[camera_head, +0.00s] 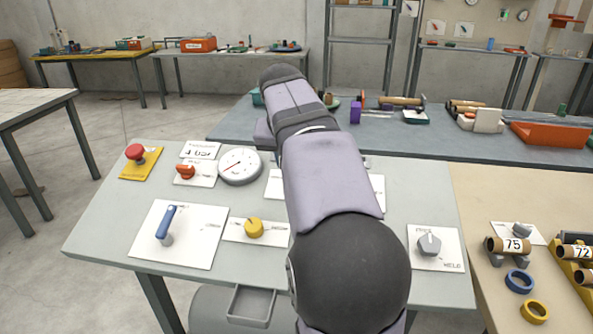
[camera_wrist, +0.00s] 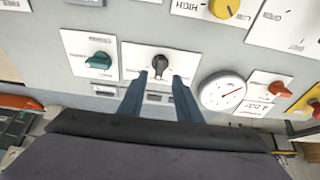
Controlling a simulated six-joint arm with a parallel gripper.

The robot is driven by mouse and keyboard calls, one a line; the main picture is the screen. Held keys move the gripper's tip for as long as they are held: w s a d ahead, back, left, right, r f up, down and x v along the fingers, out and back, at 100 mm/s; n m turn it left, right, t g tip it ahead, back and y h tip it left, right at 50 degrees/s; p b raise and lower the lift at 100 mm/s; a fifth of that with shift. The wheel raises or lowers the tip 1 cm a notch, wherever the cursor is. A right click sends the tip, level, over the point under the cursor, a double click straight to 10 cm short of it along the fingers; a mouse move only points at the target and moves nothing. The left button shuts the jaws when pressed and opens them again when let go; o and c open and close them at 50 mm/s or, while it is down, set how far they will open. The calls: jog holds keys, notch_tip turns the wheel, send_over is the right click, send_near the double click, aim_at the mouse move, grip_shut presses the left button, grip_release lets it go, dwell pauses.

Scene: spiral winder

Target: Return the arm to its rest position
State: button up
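My arm (camera_head: 330,175) reaches from the front away over the grey control panel (camera_head: 100,215), bending at its far end. I cannot tell whether the fingertips touch that plate. A green knob (camera_wrist: 98,60) is to the left of the fingers and a gauge (camera_wrist: 222,91) is to their right. In the head view the arm hides the gripper and part of the panel.
The panel carries a red button (camera_head: 135,152), an orange knob (camera_head: 185,171), a gauge (camera_head: 240,166), a blue lever (camera_head: 167,224), a yellow knob (camera_head: 254,227) and a grey knob (camera_head: 429,244). A long bench (camera_head: 235,124) with tools stands behind. Rolls lie on the right table (camera_head: 480,190).

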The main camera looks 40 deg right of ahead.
dwell(0.4)
jog(key=s+a+r+n+g+y+p, duration=0.1)
jog(key=s+a+n+g+y+p, duration=0.3)
jog(key=a+p, duration=1.15)
jog(key=s+a+r+n+p, duration=0.1)
jog(key=s+a+n+p, duration=0.25)
jog(key=s+p, duration=0.45)
jog(key=s+a+r+n+p, duration=0.1)
jog(key=s+a+n+p, duration=0.1)
jog(key=s+a+p, duration=0.45)
notch_tip(320, 180, down, 16)
jog(key=d+b, duration=0.1)
jog(key=b, duration=1.3)
jog(key=shift+s+d+f+b, duration=0.25)
jog(key=shift+s+b, duration=0.1)
jog(key=shift+s, duration=0.1)
jog(key=shift+r+m, duration=0.1)
jog(key=shift+m, duration=0.15)
